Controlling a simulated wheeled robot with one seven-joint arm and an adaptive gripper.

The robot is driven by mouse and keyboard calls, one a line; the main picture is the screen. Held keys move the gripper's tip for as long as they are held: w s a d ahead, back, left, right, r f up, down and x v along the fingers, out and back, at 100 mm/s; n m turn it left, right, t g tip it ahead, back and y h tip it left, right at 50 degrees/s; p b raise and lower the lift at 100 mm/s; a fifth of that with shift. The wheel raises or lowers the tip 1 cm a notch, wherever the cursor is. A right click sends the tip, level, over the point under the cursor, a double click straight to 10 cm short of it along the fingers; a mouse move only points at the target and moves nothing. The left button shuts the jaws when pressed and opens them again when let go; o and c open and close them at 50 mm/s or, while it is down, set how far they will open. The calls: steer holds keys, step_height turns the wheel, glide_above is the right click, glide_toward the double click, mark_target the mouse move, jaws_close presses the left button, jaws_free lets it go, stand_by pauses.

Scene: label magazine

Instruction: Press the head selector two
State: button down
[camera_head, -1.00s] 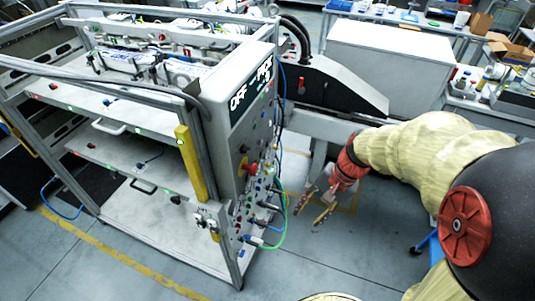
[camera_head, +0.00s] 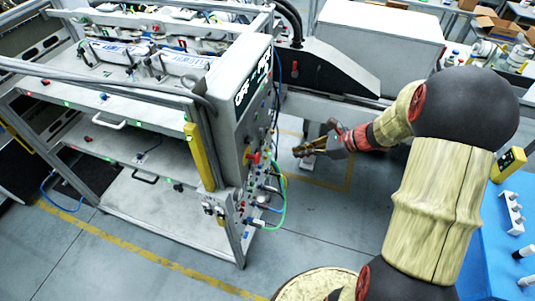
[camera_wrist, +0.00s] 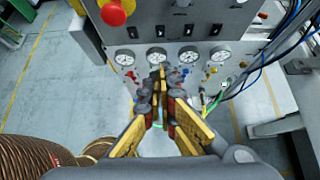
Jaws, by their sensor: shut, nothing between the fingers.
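The control panel (camera_head: 247,130) is the narrow upright end face of a grey machine. In the wrist view the panel (camera_wrist: 240,50) fills the upper middle. It has a row of round gauges (camera_wrist: 157,57), small dark switches (camera_wrist: 188,30) above them and coloured knobs and fittings below. I cannot read which control is head selector two. My gripper (camera_head: 300,150) is to the right of the panel in the head view, apart from it there. In the wrist view its yellow fingers (camera_wrist: 161,76) are together and empty, in front of the gauge row; contact cannot be told.
A red emergency-stop button (camera_wrist: 114,13) sits at the panel's upper left. Blue and green hoses (camera_head: 281,195) loop from its lower part. A blue table (camera_head: 500,245) with small parts is at right. Grey floor (camera_head: 310,225) between is clear.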

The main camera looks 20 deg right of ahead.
steer(key=w+a+r+x, duration=0.1)
steer(key=r+x, duration=0.1)
steer(key=x, duration=1.1)
steer(key=shift+a, duration=0.15)
steer(key=shift+r, duration=0.2)
steer(key=shift+w+a+r+p, duration=0.2)
steer(key=shift+a+p, duration=0.1)
steer(key=shift+a, duration=0.05)
steer(key=shift+r+p, duration=0.55)
steer(key=shift+r, duration=0.25)
